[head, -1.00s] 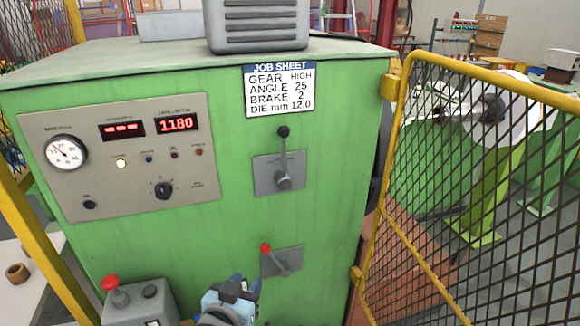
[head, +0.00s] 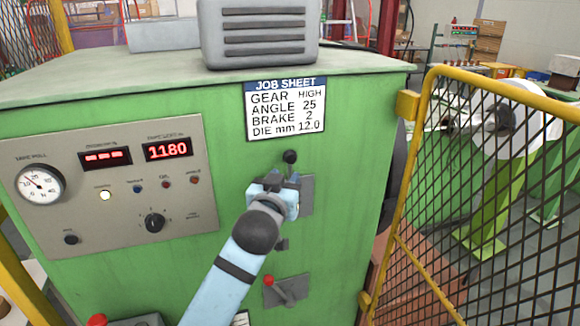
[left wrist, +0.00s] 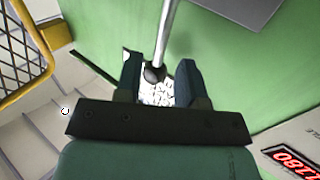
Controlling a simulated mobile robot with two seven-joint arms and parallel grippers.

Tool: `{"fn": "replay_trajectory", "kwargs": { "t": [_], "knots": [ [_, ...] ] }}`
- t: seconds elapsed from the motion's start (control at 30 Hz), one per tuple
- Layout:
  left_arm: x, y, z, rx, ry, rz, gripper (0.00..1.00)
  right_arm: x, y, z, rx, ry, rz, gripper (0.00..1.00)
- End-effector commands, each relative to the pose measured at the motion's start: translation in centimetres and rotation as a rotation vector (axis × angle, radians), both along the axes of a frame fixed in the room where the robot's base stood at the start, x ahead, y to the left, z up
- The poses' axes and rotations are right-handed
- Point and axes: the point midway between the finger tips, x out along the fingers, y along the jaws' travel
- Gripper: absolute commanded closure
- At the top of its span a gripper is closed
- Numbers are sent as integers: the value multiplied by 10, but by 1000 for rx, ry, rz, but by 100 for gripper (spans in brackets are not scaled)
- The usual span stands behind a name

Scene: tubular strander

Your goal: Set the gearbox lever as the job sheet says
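The gearbox lever, with its black knob (head: 290,157), points up on a grey plate (head: 307,196) on the green cabinet front. My left gripper (head: 283,180) is in front of the plate just below the knob and hides most of the lever's rod. In the left wrist view the knob (left wrist: 154,74) is between the two fingers of my left gripper (left wrist: 159,72), nearer one finger, with a gap on the other side. The gripper is open. The job sheet (head: 285,109) above reads GEAR HIGH, ANGLE 25, BRAKE 2, DIE mm 12.0. My right gripper is not in view.
A lower lever with a red knob (head: 269,280) sits below on its own plate. A control panel (head: 120,190) with a dial and a 1180 display is to the left. A yellow mesh gate (head: 430,200) stands to the right.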

Motion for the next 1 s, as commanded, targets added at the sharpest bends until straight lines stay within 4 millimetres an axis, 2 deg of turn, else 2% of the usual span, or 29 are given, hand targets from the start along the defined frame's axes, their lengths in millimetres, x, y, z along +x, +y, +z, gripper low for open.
{"fn": "replay_trajectory", "kwargs": {
  "t": [0.1, 0.23, 0.4, 0.63, 0.67, 0.8, 1.0],
  "knots": [
    [20, -6, 2, 1, 0, 0, 64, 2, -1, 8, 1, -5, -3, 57],
    [35, -10, 1, 0, 1, 0, 64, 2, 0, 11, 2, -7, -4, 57],
    [42, -12, 0, 0, 0, 0, 64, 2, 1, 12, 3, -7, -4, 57],
    [42, -12, 0, 0, 0, 0, 64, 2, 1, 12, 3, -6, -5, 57],
    [42, -12, 0, 0, 0, 0, 66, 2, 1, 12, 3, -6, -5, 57],
    [42, -12, 0, -1, 0, 0, 98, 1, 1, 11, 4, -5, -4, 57],
    [43, -12, 0, 0, 0, 0, 100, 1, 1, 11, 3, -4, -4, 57]
  ]
}}
